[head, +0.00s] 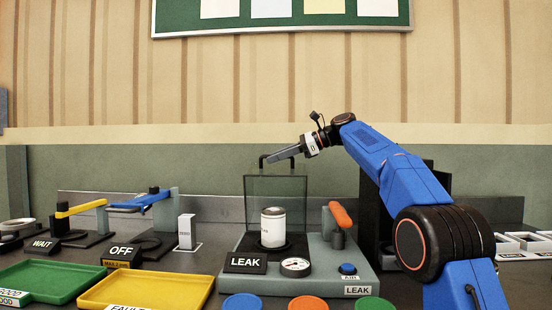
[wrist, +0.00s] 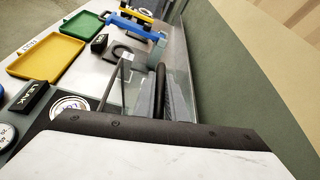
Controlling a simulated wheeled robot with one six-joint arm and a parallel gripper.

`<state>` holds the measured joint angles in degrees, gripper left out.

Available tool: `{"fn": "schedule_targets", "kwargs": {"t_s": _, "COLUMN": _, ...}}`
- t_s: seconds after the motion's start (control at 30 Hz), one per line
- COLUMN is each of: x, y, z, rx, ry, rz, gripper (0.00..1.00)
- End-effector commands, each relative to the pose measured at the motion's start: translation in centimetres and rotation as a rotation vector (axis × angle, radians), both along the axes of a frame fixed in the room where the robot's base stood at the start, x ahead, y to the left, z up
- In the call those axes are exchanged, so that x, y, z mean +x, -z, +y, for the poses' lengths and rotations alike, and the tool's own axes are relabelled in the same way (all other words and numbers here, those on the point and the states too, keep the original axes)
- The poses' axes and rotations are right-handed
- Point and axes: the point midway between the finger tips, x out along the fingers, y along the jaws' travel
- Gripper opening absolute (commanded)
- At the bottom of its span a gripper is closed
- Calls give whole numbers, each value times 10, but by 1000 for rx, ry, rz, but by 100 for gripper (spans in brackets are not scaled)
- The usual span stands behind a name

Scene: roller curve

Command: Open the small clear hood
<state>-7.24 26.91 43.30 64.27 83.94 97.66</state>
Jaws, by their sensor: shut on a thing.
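The small clear hood (head: 260,190) stands upright at the LEAK station in the head view, a see-through box with dark edges. A black handle bar (head: 263,162) is on top of it. My gripper (head: 281,156) reaches in from the right and is shut on the handle. In the wrist view the gripper (wrist: 152,98) is beside the clear panel (wrist: 132,88), partly hidden by my wrist.
The grey station base (head: 335,275) carries a gauge (head: 295,267), a blue button (head: 348,268) and an orange-handled lever (head: 340,216). A LEAK sign (head: 246,262) stands in front. Yellow (head: 180,290) and green (head: 70,278) trays lie left. A dark upright panel is behind my arm.

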Motion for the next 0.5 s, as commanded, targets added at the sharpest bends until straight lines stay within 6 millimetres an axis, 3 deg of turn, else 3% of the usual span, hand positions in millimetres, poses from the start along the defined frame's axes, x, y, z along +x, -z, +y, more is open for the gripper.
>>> {"fn": "schedule_targets", "kwargs": {"t_s": 0.4, "x": 0, "y": 0, "z": 0, "rx": 1, "ry": -1, "rz": -1, "gripper": 0}}
{"fn": "schedule_targets", "kwargs": {"t_s": 0.43, "x": 0, "y": 0, "z": 0, "rx": 1, "ry": -1, "rz": -1, "gripper": 16}}
{"fn": "schedule_targets", "kwargs": {"t_s": 0.5, "x": 0, "y": 0, "z": 0, "rx": 1, "ry": -1, "rz": -1, "gripper": 30}}
